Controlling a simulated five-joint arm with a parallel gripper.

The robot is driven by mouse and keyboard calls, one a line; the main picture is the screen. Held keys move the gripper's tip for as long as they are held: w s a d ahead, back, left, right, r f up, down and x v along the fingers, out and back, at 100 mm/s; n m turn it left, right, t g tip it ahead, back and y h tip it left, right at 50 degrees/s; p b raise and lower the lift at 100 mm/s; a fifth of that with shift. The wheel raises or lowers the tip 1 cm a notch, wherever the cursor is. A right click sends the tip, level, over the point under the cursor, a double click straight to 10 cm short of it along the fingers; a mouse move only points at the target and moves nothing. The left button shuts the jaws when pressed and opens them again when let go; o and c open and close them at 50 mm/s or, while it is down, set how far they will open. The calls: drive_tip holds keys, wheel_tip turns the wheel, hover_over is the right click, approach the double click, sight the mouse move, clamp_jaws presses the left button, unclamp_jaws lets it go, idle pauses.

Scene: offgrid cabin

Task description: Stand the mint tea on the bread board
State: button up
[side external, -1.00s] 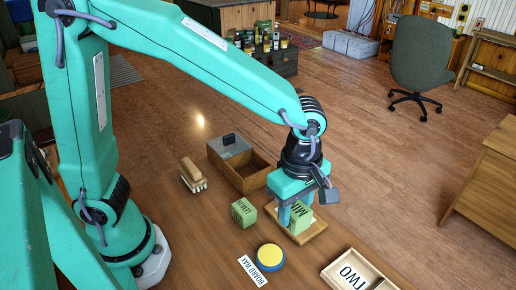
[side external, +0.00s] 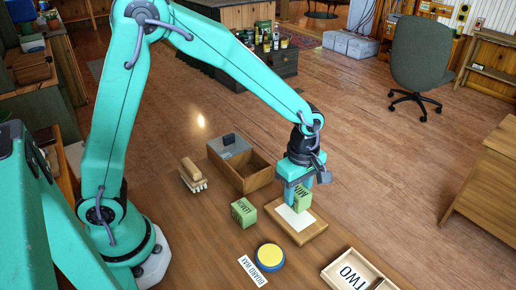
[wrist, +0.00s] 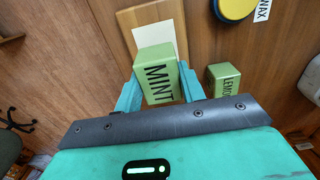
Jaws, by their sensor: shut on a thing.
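The mint tea, a green box lettered MINT (wrist: 158,75), is between the two fingers of my gripper (side external: 300,198), which is shut on it. In the side view the mint tea (side external: 302,197) appears upright at the back part of the wooden bread board (side external: 313,233). I cannot tell whether its base touches the board or hangs above it. A white sheet (side external: 294,217) lies on the board, bare of any box. The wrist view shows the board (wrist: 130,18) and sheet beyond the mint tea. My fingers partly hide the box in the side view.
A green lemon box (side external: 243,213) stands left of the board. A blue-and-yellow round tin (side external: 270,257) and its label card (side external: 252,270) are in front. An open wooden box (side external: 240,172) and a brush (side external: 192,175) stand behind. A tray marked TWO (side external: 352,272) is front right.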

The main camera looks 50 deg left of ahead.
sight(297, 202)
drive_tip(key=shift+w+f, duration=0.1)
drive_tip(key=shift+f, duration=1.95)
drive_tip(key=shift+f, duration=0.1)
drive_tip(key=o, duration=1)
drive_tip(key=shift+c, duration=0.2)
wheel_tip(297, 202, up, 12)
drive_tip(key=shift+f, duration=0.1)
drive_tip(key=shift+r, duration=0.2)
drive_tip(key=shift+a+r, duration=0.1)
drive_tip(key=shift+a, duration=0.05)
